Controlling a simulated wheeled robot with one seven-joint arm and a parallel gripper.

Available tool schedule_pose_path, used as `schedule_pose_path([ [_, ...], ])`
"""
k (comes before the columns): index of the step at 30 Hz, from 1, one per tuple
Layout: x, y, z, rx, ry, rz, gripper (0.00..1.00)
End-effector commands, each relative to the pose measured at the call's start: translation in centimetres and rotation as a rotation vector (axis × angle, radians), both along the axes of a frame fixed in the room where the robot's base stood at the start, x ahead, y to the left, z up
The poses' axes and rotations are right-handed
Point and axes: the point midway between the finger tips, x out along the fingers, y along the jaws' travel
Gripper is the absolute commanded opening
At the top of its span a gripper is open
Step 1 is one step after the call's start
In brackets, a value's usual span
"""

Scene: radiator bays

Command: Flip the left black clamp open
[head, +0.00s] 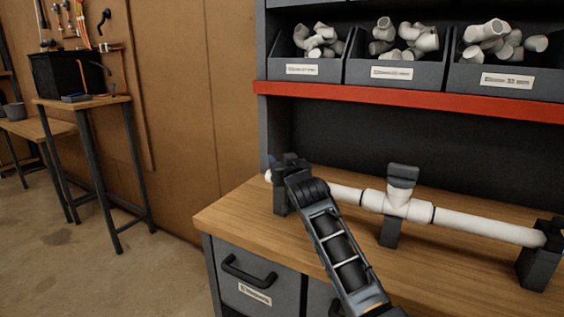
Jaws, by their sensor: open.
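A white pipe (461,222) with a tee fitting lies across the wooden bench on dark supports. The left black clamp (281,199) holds the pipe's left end; its lower block shows, but its top is mostly hidden behind my arm's end. I cannot tell whether its top is open or shut. My gripper (290,163) is open, right at the top of this clamp. Its fingers blend with the dark clamp, so touching or apart cannot be told. The middle black clamp (403,173) has its flap standing up. The right black clamp (539,267) sits around the pipe's right end.
A red-edged shelf (420,99) with grey bins of white fittings (398,72) hangs above the bench. The bench top (235,216) is clear at its left front corner. Drawers (255,276) are below. A small side table (82,102) stands at the far left.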

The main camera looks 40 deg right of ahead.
Motion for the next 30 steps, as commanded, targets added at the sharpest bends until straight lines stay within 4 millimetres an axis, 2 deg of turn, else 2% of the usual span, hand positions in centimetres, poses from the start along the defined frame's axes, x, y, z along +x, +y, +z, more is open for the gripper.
schedule_pose_path([
  [3, -0.02, 0.01, -0.01, 0.0, 0.0, 0.0, 0.5],
  [19, -0.05, 0.01, -0.02, 0.0, 0.0, 0.0, 0.0],
  [30, 0.17, 0.02, 0.01, 0.005, 0.002, 0.0, 0.0],
])
